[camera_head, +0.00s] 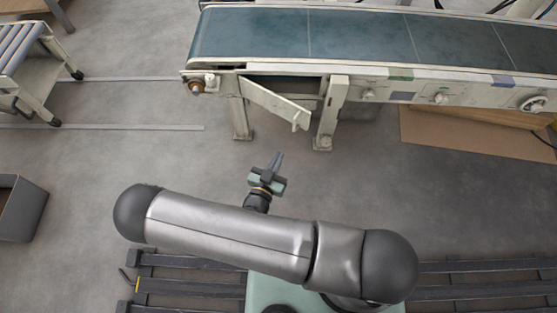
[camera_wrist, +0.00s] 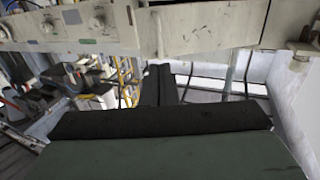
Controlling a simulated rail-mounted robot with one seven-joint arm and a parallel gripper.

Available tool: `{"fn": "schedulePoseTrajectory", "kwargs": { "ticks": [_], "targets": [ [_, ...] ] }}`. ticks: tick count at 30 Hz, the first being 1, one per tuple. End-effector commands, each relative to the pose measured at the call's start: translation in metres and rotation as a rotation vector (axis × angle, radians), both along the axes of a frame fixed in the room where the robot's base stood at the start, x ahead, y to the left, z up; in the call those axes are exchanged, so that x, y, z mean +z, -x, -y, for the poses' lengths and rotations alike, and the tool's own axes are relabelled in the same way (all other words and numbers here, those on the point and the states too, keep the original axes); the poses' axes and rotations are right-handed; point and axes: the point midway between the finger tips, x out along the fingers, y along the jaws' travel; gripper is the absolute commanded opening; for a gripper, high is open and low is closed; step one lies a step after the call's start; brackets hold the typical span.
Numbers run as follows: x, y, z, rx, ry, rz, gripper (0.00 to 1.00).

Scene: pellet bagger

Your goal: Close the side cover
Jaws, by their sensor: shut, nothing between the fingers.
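The side cover (camera_head: 273,103) is a pale flat panel under the conveyor's frame. It stands open, slanting out from its left end toward the right, with a small tab at its free end. A dark opening shows behind it. My gripper (camera_head: 277,158) is below the cover in the head view, apart from it, and points up toward the conveyor. Its fingers (camera_wrist: 161,76) are together and empty in the wrist view. A pale panel (camera_wrist: 301,115) fills the right edge of the wrist view; I cannot tell whether it is the cover.
The conveyor (camera_head: 350,38) with a blue-green belt runs across the top. Its legs (camera_head: 330,115) stand on both sides of the cover. A cardboard sheet (camera_head: 470,135) lies at right, a grey bin (camera_head: 20,208) at left. The floor between my gripper and the cover is clear.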

Motion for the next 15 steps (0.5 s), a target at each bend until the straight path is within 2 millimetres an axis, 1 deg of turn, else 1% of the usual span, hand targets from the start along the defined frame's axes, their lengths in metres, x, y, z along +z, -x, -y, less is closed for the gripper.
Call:
{"fn": "schedulePoseTrajectory", "kwargs": {
  "ticks": [1,3,9,12,15],
  "targets": [
    [-0.002,-0.011,0.005,-0.004,0.000,0.003,0.00],
    [-0.003,-0.026,0.011,-0.005,-0.001,0.003,0.00],
    [-0.003,-0.065,0.025,-0.005,-0.001,0.003,0.00],
    [-0.004,-0.080,0.030,-0.005,-0.002,0.002,0.00],
    [-0.003,-0.090,0.033,-0.004,-0.003,0.002,0.00]
  ]
}}
